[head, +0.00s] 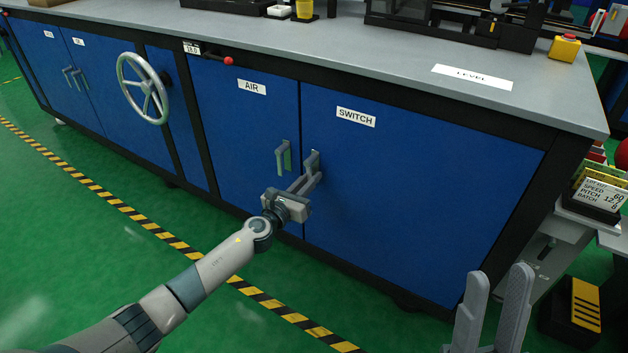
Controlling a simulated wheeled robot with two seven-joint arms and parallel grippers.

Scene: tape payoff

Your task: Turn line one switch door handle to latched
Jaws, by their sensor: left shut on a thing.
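The switch door (420,190) is a blue cabinet door with a white SWITCH label (356,117), and it sits flush in the dark frame. Its grey handle (312,158) is near the door's left edge, partly hidden by my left gripper. My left gripper (313,175) is shut on that handle, its arm reaching up from the lower left. The handle's exact angle is hard to tell behind the fingers. My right gripper (500,276) is at the bottom right, its two grey fingers pointing up, apart and empty, away from the cabinet.
The AIR door (245,140) with its own grey handle (283,157) is just left. A handwheel (142,88) and a red-knobbed lever (228,61) are further left. A grey worktop (400,70) overhangs the doors. The green floor (90,240) in front is clear.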

